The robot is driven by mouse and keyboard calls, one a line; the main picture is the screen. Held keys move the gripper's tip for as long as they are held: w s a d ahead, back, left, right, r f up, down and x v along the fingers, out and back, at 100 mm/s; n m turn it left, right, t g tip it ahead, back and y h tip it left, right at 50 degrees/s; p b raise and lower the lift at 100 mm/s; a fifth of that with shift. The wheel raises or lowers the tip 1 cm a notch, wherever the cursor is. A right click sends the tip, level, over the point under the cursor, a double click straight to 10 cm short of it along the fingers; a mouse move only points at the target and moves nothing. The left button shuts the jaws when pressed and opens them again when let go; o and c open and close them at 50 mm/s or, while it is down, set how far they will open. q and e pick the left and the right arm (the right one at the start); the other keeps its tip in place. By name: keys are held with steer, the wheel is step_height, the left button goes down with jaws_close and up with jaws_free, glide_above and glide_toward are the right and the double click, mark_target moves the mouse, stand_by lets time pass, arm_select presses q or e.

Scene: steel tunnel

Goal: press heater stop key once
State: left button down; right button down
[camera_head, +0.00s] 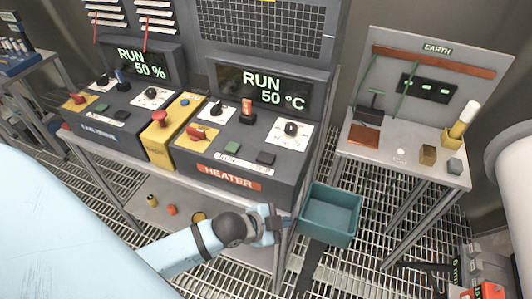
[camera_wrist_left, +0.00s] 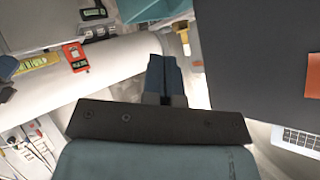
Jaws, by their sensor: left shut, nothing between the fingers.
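The heater box (camera_head: 240,180) stands on the bench with an orange HEATER label (camera_head: 228,176). Its display (camera_head: 264,90) reads RUN 50 °C. Two keys sit low on its sloped top, a green key (camera_head: 232,147) and a dark key (camera_head: 265,158). Their lettering is too small to read, so I cannot tell which is the stop key. My left gripper (camera_head: 276,222) is below and in front of the heater's right front corner, apart from both keys. Its fingers are together and empty in the left wrist view (camera_wrist_left: 165,68). My right gripper is not in view.
A red emergency button (camera_head: 158,118) on a yellow block (camera_head: 165,135) stands left of the heater. Red lever switches (camera_head: 200,133) and knobs (camera_head: 291,128) crowd the panel. A teal bin (camera_head: 329,215) is right of my left gripper. An EARTH table (camera_head: 400,160) stands further right.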

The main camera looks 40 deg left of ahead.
arm_select(q)
steer(key=w+r+m, duration=0.1)
steer(key=r+m, duration=0.1)
steer(key=r, duration=0.1)
steer(key=w+r+m+g, duration=0.1)
steer(key=r+m, duration=0.2)
steer(key=w+a+r+m+p, duration=0.1)
steer(key=w+r+m, duration=0.1)
steer(key=r, duration=0.1)
steer(key=shift+h, duration=0.4)
step_height(320, 180, up, 12)
steer(key=r+m+g+y, duration=0.1)
steer(key=m+g, duration=0.1)
steer(key=m, duration=1.4)
glide_above(264, 156)
steer(key=shift+f+p, duration=0.3)
steer(key=shift+p, duration=0.1)
steer(key=shift+w+f, duration=0.1)
steer(key=shift+f, duration=0.1)
step_height(264, 156, down, 7)
steer(key=b, duration=0.7)
steer(key=shift+r, duration=0.1)
steer(key=shift+f, duration=0.85)
